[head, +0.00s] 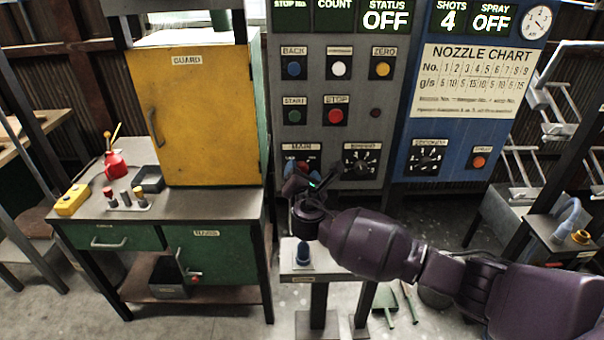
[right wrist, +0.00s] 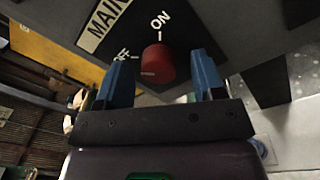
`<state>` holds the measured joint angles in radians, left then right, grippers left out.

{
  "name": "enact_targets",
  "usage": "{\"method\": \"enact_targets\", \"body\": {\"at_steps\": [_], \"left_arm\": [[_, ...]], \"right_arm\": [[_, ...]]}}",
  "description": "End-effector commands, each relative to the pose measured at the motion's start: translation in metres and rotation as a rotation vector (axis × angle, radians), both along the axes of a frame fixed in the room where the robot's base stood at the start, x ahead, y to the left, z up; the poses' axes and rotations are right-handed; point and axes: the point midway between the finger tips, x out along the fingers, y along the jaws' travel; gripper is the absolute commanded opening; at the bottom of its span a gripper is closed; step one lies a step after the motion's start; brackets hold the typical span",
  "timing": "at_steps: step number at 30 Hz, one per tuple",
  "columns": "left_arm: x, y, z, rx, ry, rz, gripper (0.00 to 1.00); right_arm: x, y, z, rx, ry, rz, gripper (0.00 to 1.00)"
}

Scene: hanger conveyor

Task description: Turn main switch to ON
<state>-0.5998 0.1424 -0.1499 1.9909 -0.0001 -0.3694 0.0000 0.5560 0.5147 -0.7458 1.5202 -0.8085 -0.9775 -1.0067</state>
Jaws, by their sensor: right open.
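The main switch is a red knob (right wrist: 157,64) on a dark plate under the MAIN label (right wrist: 104,18) in the right wrist view. ON is printed above it and OFF to its left, partly hidden by a finger. I cannot tell clearly which mark the knob points to. My right gripper (right wrist: 160,80) is open, its blue fingers on either side of the knob, with visible gaps. In the head view my right gripper (head: 312,180) is in front of the grey panel (head: 338,108) and hides part of the switch. My left gripper is not in view.
Other buttons and a rotary dial (head: 361,160) are close to the switch. STATUS and SPRAY displays read OFF. A blue panel (head: 468,130) stands at right, a yellow guard door (head: 195,115) at left. A small stand with a blue knob (head: 303,252) is below my gripper.

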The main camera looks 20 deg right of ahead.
Motion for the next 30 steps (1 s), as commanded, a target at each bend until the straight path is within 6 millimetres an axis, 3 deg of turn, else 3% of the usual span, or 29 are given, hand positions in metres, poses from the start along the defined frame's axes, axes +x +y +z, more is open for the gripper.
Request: {"method": "enact_targets", "body": {"at_steps": [5, 14, 23, 30], "left_arm": [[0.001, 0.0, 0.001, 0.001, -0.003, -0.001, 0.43], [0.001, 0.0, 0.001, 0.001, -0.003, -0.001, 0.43], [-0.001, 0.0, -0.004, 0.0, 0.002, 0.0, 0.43], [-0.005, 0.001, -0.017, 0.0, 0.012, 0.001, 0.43]], "right_arm": [[0.0, 0.0, 0.0, 0.0, 0.0, 0.0, 0.59], [0.0, 0.0, 0.0, 0.0, -0.001, 0.001, 0.13], [0.0, 0.0, -0.001, 0.035, -0.011, 0.001, 0.13], [0.0, 0.0, -0.003, 0.165, -0.046, -0.001, 0.13]]}}
